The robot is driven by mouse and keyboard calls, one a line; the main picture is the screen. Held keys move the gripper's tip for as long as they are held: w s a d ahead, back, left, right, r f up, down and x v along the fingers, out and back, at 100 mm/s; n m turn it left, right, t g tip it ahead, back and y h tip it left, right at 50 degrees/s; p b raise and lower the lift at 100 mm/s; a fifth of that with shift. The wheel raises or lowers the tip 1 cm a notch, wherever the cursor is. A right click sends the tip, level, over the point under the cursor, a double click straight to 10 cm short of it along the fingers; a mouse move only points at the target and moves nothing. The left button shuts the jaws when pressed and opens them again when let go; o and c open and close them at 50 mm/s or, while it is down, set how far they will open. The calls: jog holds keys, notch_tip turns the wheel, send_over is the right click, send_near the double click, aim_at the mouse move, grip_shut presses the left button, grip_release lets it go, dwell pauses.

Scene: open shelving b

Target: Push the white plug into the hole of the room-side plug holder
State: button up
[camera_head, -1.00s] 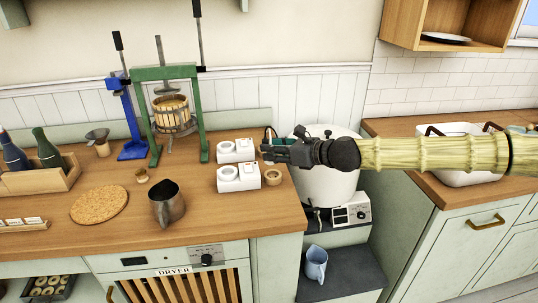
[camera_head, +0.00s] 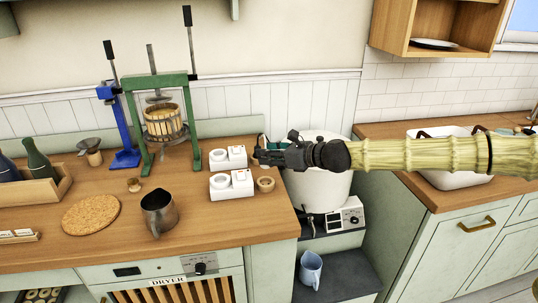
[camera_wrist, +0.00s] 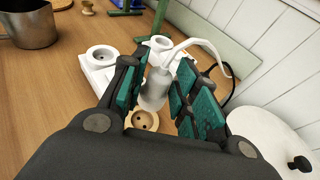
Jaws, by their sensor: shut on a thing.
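The white plug (camera_wrist: 155,88) is between the fingers of my gripper (camera_wrist: 157,92), which is shut on it. Its white cable loops up and to the right. In the head view my gripper (camera_head: 262,155) is to the right of the white holders, and the plug cannot be made out. The room-side plug holder (camera_head: 231,185) is a white block with a round socket, nearer the front edge; it shows left of the plug in the wrist view (camera_wrist: 90,72). A second white holder (camera_head: 228,158) stands behind it, partly hidden by the plug in the wrist view.
A round wooden piece with small holes (camera_wrist: 142,121) lies just below the plug. A white pot (camera_head: 315,187) stands right of the counter's edge. A metal jug (camera_head: 158,212) and a green-framed press (camera_head: 192,110) are to the left. Counter between jug and holders is clear.

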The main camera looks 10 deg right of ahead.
jog(key=shift+f+b, duration=1.55)
jog(key=shift+f, duration=0.25)
jog(key=shift+f+b, duration=1.8)
jog(key=shift+b, duration=0.5)
dwell(2.5)
dwell(0.3)
jog(key=o, duration=1.4)
